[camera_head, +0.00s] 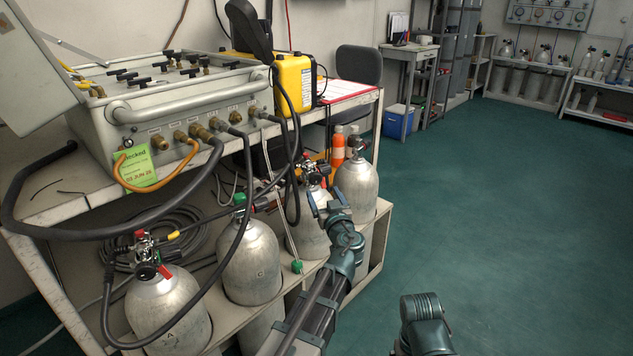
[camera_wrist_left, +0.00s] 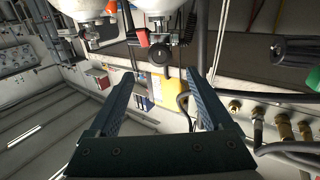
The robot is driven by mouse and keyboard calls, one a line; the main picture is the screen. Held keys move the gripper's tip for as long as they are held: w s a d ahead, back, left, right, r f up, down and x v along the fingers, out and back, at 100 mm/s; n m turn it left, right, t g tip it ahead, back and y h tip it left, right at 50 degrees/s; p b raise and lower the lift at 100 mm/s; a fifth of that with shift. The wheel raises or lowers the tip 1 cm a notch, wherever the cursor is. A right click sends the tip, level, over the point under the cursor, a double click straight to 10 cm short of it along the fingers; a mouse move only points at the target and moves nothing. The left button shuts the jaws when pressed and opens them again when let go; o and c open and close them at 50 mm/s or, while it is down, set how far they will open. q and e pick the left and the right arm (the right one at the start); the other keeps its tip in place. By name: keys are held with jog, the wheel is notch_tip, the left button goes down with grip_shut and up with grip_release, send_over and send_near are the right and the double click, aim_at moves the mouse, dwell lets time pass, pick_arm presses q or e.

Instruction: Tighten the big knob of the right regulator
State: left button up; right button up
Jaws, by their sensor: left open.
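The right regulator (camera_head: 312,168) sits on top of a grey cylinder (camera_head: 312,235) in the second half of the row, with red and black parts. In the left wrist view, a round black knob (camera_wrist_left: 159,53) shows beyond my fingertips, with a red part beside it. My left gripper (camera_head: 326,202) is open, with its fingers toward this regulator. In the left wrist view, the open fingers (camera_wrist_left: 158,76) stand on either side of the line to the knob, with nothing between them. Contact with the knob is not visible.
Another regulator (camera_head: 147,255) tops the front left cylinder (camera_head: 168,315). A green-capped cylinder (camera_head: 248,265) and a right-hand cylinder (camera_head: 356,190) stand in the same rack. The air panel (camera_head: 180,110) with black hoses and a yellow case (camera_head: 294,82) are above. The green floor (camera_head: 500,210) is clear.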

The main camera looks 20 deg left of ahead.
aim_at(316, 180)
pick_arm(q)
jog(key=x, duration=0.8)
jog(key=shift+w+a, duration=0.2)
jog(key=shift+w, duration=0.05)
grip_shut()
